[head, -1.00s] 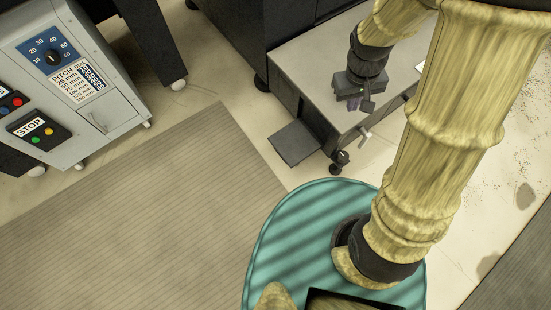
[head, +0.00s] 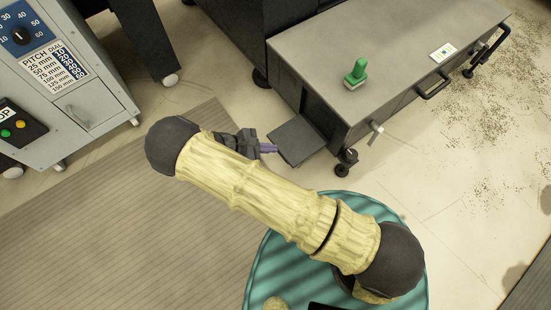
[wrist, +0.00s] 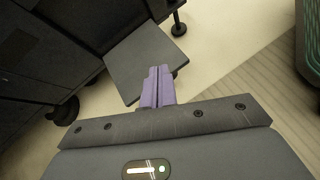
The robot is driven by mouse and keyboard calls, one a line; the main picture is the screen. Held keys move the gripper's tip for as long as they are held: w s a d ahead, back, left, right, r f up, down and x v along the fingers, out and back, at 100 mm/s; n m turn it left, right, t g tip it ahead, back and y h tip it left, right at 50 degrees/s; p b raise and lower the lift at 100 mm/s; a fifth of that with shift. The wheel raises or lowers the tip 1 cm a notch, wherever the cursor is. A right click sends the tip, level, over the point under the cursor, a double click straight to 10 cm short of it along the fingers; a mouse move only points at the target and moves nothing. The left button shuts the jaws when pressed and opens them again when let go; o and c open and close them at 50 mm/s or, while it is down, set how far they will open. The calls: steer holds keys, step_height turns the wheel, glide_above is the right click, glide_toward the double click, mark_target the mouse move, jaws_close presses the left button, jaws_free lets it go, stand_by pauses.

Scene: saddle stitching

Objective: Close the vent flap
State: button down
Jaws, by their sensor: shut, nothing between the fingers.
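The vent flap (head: 298,140) is a dark grey square plate at the low left end of the grey cabinet. It stands out from the cabinet side, hanging open. It also shows in the wrist view (wrist: 143,58), just past my fingertips. My gripper (head: 268,149) has its purple fingers pressed together with nothing between them. The fingertips are at or very near the flap's outer left edge in the head view. In the wrist view the purple fingers (wrist: 158,86) overlap the flap's near edge; I cannot tell whether they touch it.
The grey cabinet (head: 400,45) carries a green stamp-like object (head: 356,73) and a small white card (head: 443,51). A control box (head: 75,80) stands at left. Floor between is clear.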

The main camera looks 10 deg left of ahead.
steer(key=s+a+f+n+t+b, duration=0.2)
steer(key=s+a+f+n+t, duration=0.1)
steer(key=f, duration=0.6)
steer(key=a+n+t, duration=0.1)
steer(key=n+t, duration=0.1)
steer(key=shift+s+a+n+y+b, duration=0.3)
steer(key=shift+a+n, duration=0.1)
steer(key=shift+w, duration=0.1)
steer(key=b+x, duration=0.5)
steer(key=x, duration=0.4)
steer(key=shift+w+d, duration=0.3)
steer(key=shift+p, duration=0.3)
